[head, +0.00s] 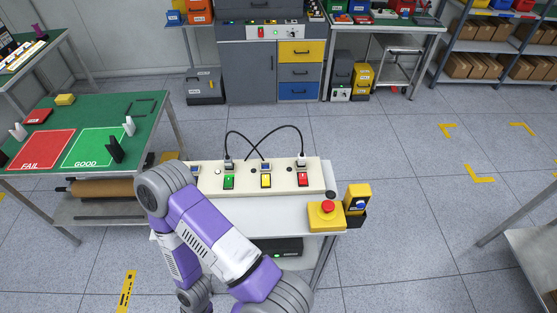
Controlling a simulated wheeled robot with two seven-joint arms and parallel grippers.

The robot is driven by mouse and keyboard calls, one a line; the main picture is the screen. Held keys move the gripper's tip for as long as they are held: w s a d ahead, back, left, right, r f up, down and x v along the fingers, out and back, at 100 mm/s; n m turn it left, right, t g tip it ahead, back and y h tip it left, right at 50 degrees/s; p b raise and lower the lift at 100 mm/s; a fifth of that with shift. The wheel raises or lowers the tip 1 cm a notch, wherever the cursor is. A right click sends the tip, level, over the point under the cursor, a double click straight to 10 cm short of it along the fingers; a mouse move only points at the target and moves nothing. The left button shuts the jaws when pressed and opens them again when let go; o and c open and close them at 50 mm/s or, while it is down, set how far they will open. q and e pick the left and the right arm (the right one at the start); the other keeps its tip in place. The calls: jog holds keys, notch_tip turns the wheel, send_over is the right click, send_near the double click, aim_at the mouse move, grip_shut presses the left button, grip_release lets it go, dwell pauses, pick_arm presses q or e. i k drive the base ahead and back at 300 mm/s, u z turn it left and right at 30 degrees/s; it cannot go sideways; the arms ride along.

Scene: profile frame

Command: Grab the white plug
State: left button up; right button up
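A cream panel (316,179) lies on the white cart in front of me. Two black cables cross above it, ending in a whitish plug (228,164) at the left and another whitish plug (301,161) at the right. Both seem to sit in the panel's back row; I cannot tell which one the task means. A purple and grey arm of mine stands bent in front of the cart and covers the panel's left end. Neither of my grippers shows.
A yellow box with a red button (327,213) stands at the cart's right corner. Left is a green table (92,113) with red FAIL and green GOOD areas and small white and black objects. Open floor (410,200) lies right.

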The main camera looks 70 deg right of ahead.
aim_at(301, 159)
jog(key=k, duration=1.1)
jog(key=z, duration=1.15)
jog(key=i, duration=0.1)
jog(key=z, duration=0.1)
